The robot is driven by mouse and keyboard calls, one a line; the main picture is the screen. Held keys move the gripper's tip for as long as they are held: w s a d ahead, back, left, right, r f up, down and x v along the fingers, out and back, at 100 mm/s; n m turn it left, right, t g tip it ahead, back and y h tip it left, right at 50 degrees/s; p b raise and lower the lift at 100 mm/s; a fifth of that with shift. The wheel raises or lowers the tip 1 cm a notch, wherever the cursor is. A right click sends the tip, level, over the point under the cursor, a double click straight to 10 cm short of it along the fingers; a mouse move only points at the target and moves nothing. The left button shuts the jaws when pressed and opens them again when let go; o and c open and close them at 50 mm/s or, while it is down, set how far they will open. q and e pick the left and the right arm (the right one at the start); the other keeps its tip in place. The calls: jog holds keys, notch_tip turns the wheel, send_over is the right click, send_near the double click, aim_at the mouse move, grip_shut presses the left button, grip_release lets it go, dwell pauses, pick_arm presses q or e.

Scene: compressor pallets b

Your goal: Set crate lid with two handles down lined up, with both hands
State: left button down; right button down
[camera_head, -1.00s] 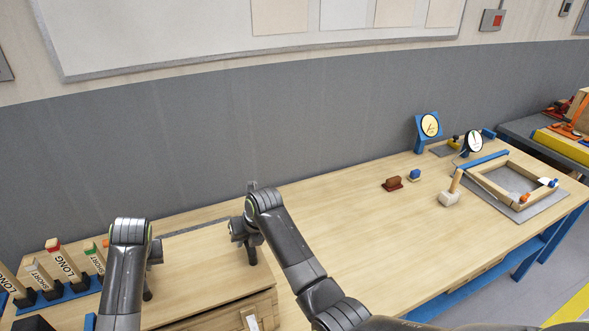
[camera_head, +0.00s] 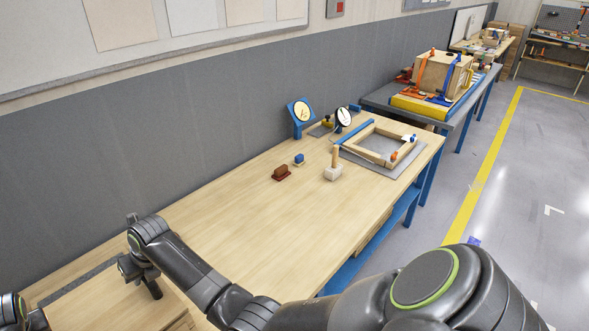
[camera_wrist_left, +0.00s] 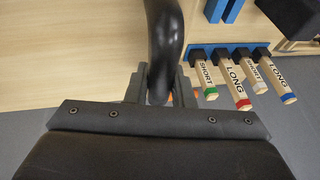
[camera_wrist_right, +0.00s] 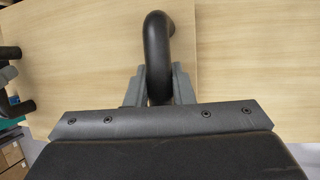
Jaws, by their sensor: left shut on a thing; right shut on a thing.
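The crate lid (camera_head: 115,305) is a flat light-wood panel at the lower left of the head view, partly cut off by the frame. My right gripper (camera_head: 143,276) is at its right part. In the right wrist view my right gripper (camera_wrist_right: 160,92) is shut on a black curved handle (camera_wrist_right: 158,45). In the left wrist view my left gripper (camera_wrist_left: 160,90) is shut on the other black handle (camera_wrist_left: 164,40). Only part of my left arm shows in the head view's corner. I cannot tell whether the lid touches the crate below; its seam is hidden.
A wooden frame (camera_head: 372,160) and two dials (camera_head: 301,112) are behind. Labelled sticks (camera_wrist_left: 238,82) stand beside the lid. The table's middle is clear.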

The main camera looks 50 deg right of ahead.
pick_arm(q)
jog(key=shift+f, duration=0.15)
pick_arm(e)
jog(key=shift+f, duration=0.1)
dwell(0.3)
pick_arm(q)
jog(key=c, duration=1.2)
grip_release()
jog(key=shift+o, duration=0.2)
jog(key=shift+f, duration=0.1)
pick_arm(e)
jog(key=c, duration=1.5)
grip_release()
pick_arm(q)
jog(key=shift+s, duration=0.1)
pick_arm(e)
jog(key=o, duration=0.3)
jog(key=shift+s, duration=0.1)
pick_arm(q)
jog(key=shift+o, duration=0.3)
pick_arm(e)
jog(key=shift+o, duration=0.2)
pick_arm(q)
jog(key=o, duration=0.4)
pick_arm(e)
jog(key=o, duration=0.5)
